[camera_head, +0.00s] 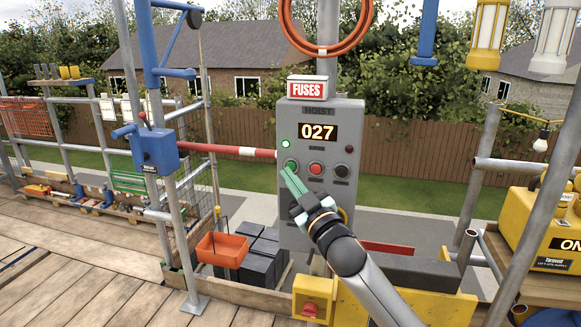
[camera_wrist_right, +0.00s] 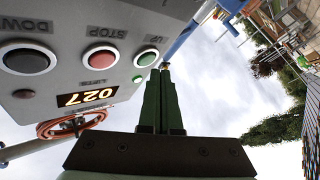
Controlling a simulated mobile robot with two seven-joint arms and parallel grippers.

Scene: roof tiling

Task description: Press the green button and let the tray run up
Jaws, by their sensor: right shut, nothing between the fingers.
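The green button (camera_head: 291,164) is the left one in a row on the grey hoist control box (camera_head: 296,225). In the right wrist view the green button (camera_wrist_right: 147,57), marked UP, is at the box's edge. My right gripper (camera_head: 285,172) is shut and empty, its green fingertips at the green button's lower edge. In the right wrist view the fingertips (camera_wrist_right: 165,67) are close to the button; I cannot tell whether they touch it. The orange tray (camera_head: 221,250) hangs low by the scaffold, left of the box. My left gripper is not in view.
A red button (camera_head: 316,168) and a black button (camera_head: 341,171) sit right of the green one. The display (camera_head: 317,133) reads 027, and a green lamp (camera_head: 286,143) is lit. A red-and-white bar (camera_head: 230,150) crosses left of the box. Dark blocks (camera_head: 262,258) lie behind the tray.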

